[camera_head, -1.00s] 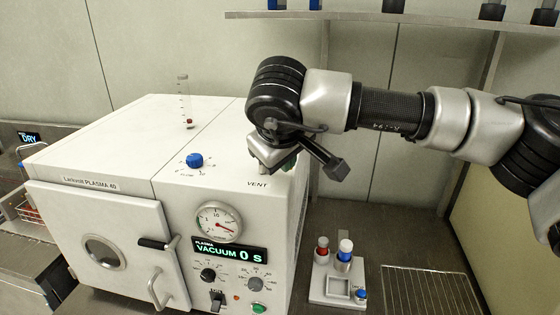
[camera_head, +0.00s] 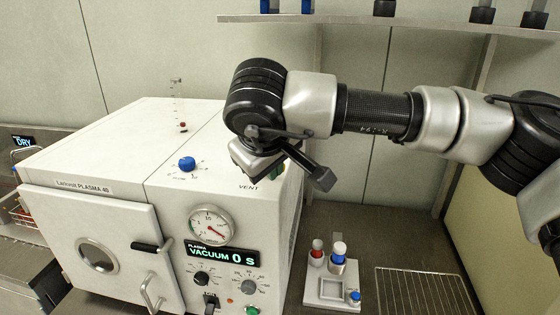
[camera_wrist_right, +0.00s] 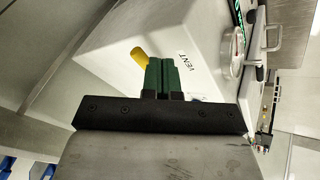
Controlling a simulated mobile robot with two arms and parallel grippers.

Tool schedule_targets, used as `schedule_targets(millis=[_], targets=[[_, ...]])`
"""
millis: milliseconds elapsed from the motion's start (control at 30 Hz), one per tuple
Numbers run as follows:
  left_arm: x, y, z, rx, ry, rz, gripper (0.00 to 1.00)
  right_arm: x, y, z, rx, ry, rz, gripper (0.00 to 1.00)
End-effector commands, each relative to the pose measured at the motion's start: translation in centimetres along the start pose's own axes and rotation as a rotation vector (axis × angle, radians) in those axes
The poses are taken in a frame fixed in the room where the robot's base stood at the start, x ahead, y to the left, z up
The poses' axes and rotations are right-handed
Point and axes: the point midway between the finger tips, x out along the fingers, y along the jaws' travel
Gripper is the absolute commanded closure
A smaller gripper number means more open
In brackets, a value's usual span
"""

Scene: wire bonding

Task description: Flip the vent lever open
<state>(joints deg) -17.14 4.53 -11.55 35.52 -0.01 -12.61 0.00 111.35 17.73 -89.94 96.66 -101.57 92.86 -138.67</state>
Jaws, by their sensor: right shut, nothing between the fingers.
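The vent lever shows as a short yellow handle (camera_wrist_right: 139,56) beside the VENT label in the right wrist view. It stands on the top of the white plasma cleaner (camera_head: 100,140). In the head view the lever is hidden behind my right wrist, near the VENT label (camera_head: 248,187). My right gripper (camera_head: 277,174) is over the right part of the machine's top, mostly hidden by its own wrist. In the wrist view its green fingers (camera_wrist_right: 162,62) are together with nothing between them. The yellow handle is right beside the fingertips; I cannot tell whether they touch. My left gripper is out of view.
A blue knob (camera_head: 187,164) and a clear flow tube (camera_head: 179,108) stand on the machine's top. The front has a gauge (camera_head: 210,225) and a display reading VACUUM 0 S (camera_head: 223,252). A white bottle holder (camera_head: 331,291) and a wire rack (camera_head: 423,290) are at the right.

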Motion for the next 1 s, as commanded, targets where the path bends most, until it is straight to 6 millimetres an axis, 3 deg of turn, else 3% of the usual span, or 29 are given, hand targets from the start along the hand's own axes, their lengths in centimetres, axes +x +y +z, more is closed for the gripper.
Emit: schedule_targets(millis=[33,300,500,1000], targets=[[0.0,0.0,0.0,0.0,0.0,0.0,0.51,-1.0,-0.8,0.0,-0.005,0.005,0.001,1.0],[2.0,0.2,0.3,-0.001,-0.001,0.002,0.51,-6.8,0.9,1.0,0.001,0.005,0.002,1.0],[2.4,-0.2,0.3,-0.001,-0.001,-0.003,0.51,-9.4,1.5,1.4,0.001,0.004,0.002,1.0],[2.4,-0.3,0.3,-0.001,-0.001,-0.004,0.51,-10.2,1.7,1.5,0.0,0.002,0.0,1.0]])
